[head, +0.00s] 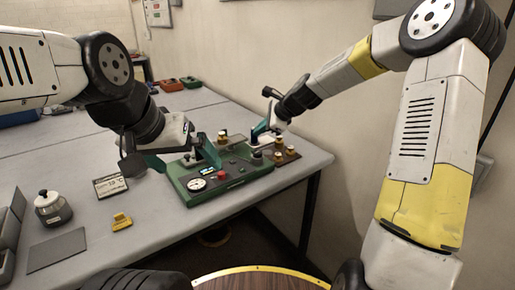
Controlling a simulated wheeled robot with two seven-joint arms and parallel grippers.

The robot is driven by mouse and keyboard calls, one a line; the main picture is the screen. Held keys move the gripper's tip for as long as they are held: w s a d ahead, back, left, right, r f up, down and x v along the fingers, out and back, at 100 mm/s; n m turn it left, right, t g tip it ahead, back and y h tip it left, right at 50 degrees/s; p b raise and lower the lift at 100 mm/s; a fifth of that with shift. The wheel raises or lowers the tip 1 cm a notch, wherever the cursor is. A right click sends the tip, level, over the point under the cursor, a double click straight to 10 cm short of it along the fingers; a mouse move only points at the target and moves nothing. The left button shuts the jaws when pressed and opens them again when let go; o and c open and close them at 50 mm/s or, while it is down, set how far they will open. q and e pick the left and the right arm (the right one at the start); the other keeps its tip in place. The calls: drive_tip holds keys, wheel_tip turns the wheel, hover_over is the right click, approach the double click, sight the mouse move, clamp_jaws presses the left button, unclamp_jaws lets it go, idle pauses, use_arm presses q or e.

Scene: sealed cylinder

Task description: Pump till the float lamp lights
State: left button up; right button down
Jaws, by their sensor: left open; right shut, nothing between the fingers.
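A green instrument unit (240,182) sits on the grey table near its right end. Its top carries a white round dial gauge (196,184), a small dark display (207,171), a red button (222,176) and dark knobs. I cannot tell which part is the float lamp or whether any lamp is lit. My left gripper (184,160) is open over the unit's left rear part, its fingers spread. My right gripper (262,134) is shut and empty at the unit's back right, near brass-coloured pieces. The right gripper's contact with the unit is unclear.
Brass weights (279,156) stand on a dark plate right of the unit. A room-temperature sign (110,185), a yellow block (121,221), a metal jar (52,208) and a grey mat (58,250) lie to the left. Red and green boxes (171,85) stand far back. A wall runs behind.

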idle(0.4)
use_arm(q)
clamp_jaws()
idle(0.4)
idle(1.2)
